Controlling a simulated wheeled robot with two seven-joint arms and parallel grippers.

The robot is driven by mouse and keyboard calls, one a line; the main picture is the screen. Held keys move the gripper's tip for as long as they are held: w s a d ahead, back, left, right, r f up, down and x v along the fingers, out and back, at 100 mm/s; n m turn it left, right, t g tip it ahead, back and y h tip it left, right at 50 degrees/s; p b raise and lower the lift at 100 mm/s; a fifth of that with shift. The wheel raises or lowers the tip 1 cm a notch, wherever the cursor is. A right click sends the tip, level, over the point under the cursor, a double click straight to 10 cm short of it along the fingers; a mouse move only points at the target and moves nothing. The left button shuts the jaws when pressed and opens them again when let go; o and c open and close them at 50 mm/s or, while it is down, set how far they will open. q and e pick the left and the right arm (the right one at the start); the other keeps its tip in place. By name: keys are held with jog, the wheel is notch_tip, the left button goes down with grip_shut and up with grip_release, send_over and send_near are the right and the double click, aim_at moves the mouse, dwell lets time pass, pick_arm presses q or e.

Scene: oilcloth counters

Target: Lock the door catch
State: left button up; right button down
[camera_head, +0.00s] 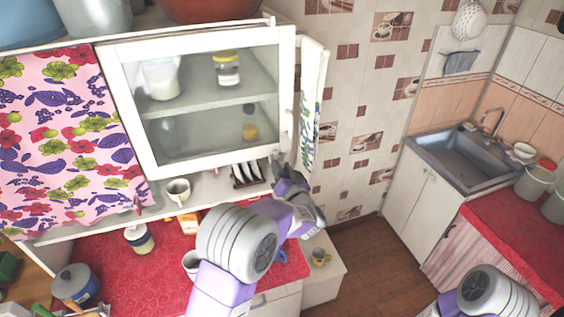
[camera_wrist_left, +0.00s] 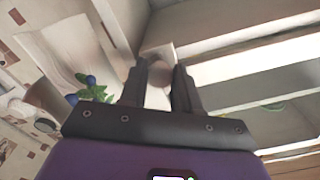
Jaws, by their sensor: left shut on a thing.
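A white wall cabinet has a glazed door (camera_head: 200,163) that looks shut against its frame. My left gripper (camera_head: 279,160) is at the lower right corner of this door. In the left wrist view my left gripper (camera_wrist_left: 161,85) has its two fingers around a small rounded knob (camera_wrist_left: 160,72), which looks like the door catch, on a pale block at the frame. The gripper is shut on it. In the head view the catch is hidden by the gripper or too small to make out. My right arm shows at the lower right, but its gripper is out of view.
A floral curtain (camera_head: 70,130) hangs left of the door. A patterned towel (camera_head: 308,125) hangs on the cabinet's right side. A cup (camera_head: 178,190) and a plate rack (camera_head: 246,174) stand below the door. A sink (camera_head: 465,160) is at the far right, with open floor between.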

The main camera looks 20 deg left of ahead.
pick_arm(q)
jog(key=shift+m, duration=1.2)
jog(key=o, duration=1)
jog(key=shift+o, duration=0.2)
jog(key=b+v, duration=0.1)
jog(key=v, duration=0.6)
jog(key=shift+s+d, duration=0.15)
jog(key=shift+s, duration=0.1)
